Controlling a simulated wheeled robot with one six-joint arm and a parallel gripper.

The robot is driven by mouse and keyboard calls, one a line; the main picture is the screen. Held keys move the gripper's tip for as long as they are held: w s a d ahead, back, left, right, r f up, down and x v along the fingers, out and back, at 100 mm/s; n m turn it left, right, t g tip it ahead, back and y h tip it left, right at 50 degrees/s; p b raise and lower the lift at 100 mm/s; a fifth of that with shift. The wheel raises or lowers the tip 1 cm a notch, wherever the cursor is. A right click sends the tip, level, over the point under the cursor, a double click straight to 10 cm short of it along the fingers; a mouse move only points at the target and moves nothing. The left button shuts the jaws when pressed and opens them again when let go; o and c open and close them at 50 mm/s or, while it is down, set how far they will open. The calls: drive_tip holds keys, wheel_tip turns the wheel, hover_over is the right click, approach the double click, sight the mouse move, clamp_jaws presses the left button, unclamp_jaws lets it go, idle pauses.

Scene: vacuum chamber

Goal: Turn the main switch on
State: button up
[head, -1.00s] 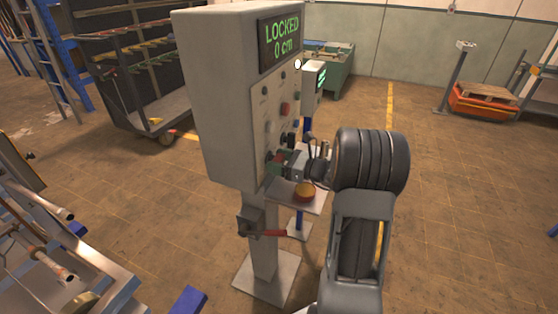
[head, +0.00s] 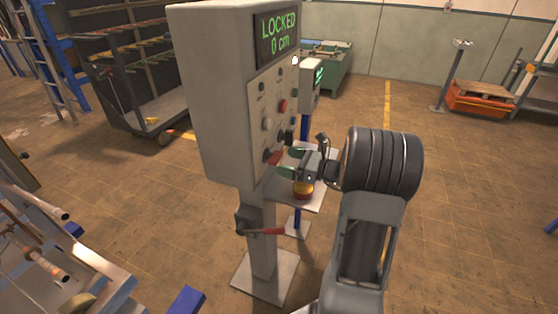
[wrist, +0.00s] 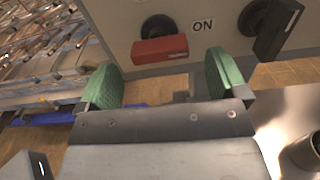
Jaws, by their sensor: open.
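The grey control cabinet (head: 225,90) stands on a post, with its button panel (head: 275,112) facing right. A red-handled rotary switch (head: 272,157) sits low on the panel. In the wrist view this red switch (wrist: 160,50) has its handle lying nearly level, left of the "ON" label (wrist: 203,24). My gripper (head: 291,162) is just right of the panel, its green pads apart and empty. In the wrist view my gripper (wrist: 165,82) has its pads below and to either side of the red handle, not closed on it.
A black rotary switch (wrist: 277,28) is right of the ON label. The display (head: 278,38) reads "LOCKED 0 cm". A shelf (head: 315,190) with a red-and-yellow button (head: 303,190) is below my gripper. A red-handled lever (head: 262,231) is on the post.

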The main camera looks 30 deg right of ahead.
drive_tip(key=b+v, duration=0.1)
drive_tip(key=v, duration=0.8)
drive_tip(key=shift+d, duration=0.2)
drive_tip(key=shift+s, duration=0.1)
drive_tip(key=s+a+f+n+g+h, duration=0.8)
drive_tip(key=s+a+n+g, duration=0.3)
drive_tip(key=n, duration=0.6)
drive_tip(key=a+r+n+t+h, duration=0.1)
drive_tip(key=a+r+n+h, duration=0.3)
drive_tip(key=a+r+n, duration=0.2)
drive_tip(key=shift+s+a+r+n+t, duration=0.45)
drive_tip(key=shift+a+n, duration=0.95)
drive_tip(key=shift+n, duration=0.9)
drive_tip(key=shift+f, duration=0.1)
